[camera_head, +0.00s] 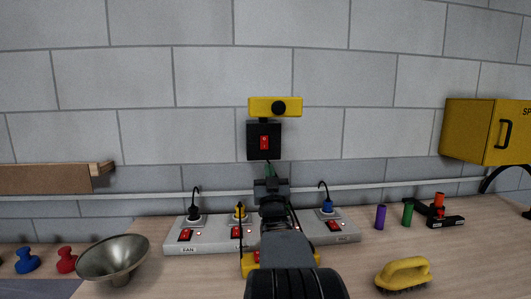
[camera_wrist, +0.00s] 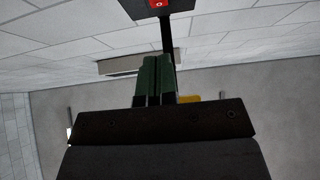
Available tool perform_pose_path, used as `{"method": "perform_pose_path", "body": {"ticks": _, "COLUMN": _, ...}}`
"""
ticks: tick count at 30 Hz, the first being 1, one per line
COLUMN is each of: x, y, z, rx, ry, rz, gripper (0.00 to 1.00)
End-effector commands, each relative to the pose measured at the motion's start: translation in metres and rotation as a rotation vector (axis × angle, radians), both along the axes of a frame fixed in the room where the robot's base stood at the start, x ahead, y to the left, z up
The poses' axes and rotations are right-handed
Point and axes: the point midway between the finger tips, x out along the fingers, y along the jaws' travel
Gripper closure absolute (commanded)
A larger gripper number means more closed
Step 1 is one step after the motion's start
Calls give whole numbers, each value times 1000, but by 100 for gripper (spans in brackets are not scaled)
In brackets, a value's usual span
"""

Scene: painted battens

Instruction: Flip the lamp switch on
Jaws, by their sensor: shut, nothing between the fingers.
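A black switch box (camera_head: 252,151) with a red rocker (camera_head: 263,142) is on the block wall, under a yellow bar with a round black knob (camera_head: 279,107). The box's lower edge and red rocker also show at the top of the wrist view (camera_wrist: 158,4). My gripper (camera_head: 269,168) is just below the box in the head view. Its green fingers (camera_wrist: 157,72) are shut together and empty, pointing toward the box. I cannot tell whether they touch it. The rocker's position is too small to read.
A grey power strip (camera_head: 208,243) with red switches, plugs and a "FAN" label lies on the bench, partly hidden by my arm. A yellow brush (camera_head: 404,273), purple cylinder (camera_head: 380,217), green cylinder (camera_head: 407,212) and yellow cabinet (camera_head: 475,128) are right.

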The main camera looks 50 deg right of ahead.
Motion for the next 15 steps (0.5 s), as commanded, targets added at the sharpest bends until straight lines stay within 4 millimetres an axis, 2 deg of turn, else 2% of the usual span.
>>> {"method": "perform_pose_path", "body": {"ticks": 1, "x": 7, "y": -5, "z": 9, "rx": -1, "ry": -1, "rz": 1, "gripper": 100}}
{"method": "perform_pose_path", "body": {"ticks": 9, "x": 37, "y": -30, "z": 40, "rx": -1, "ry": -1, "rz": 1, "gripper": 100}}
{"method": "perform_pose_path", "body": {"ticks": 15, "x": 57, "y": -46, "z": 37, "rx": 1, "ry": 1, "rz": 1, "gripper": 100}}
